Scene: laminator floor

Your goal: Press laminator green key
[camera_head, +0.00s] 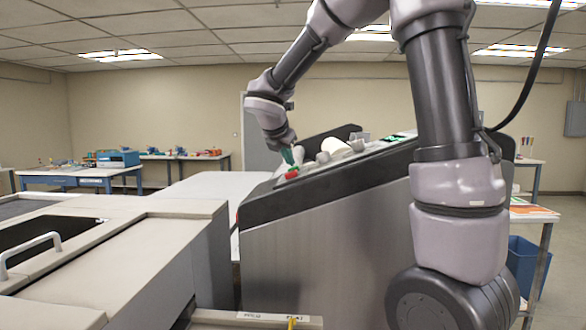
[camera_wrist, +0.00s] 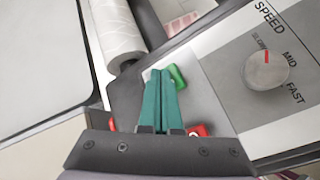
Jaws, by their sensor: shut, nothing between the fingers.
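The laminator (camera_head: 320,245) stands in the middle of the head view, with a dark sloping top edge. My gripper (camera_head: 290,162) is over its near left end, fingers pointing down. In the wrist view the teal fingers of my gripper (camera_wrist: 160,74) are shut together and empty. The green key (camera_wrist: 178,76) lies just right of the fingertips on the grey panel; I cannot tell whether they touch. A red key (camera_wrist: 200,130) sits lower, partly hidden by my gripper, and shows red in the head view (camera_head: 291,174).
A speed knob (camera_wrist: 266,70) marked SLOW, MID and FAST is right of the fingers. A pale film roll (camera_wrist: 117,32) lies to the upper left. A beige machine with a white handle (camera_head: 30,248) fills the left foreground. Work tables (camera_head: 85,173) stand behind.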

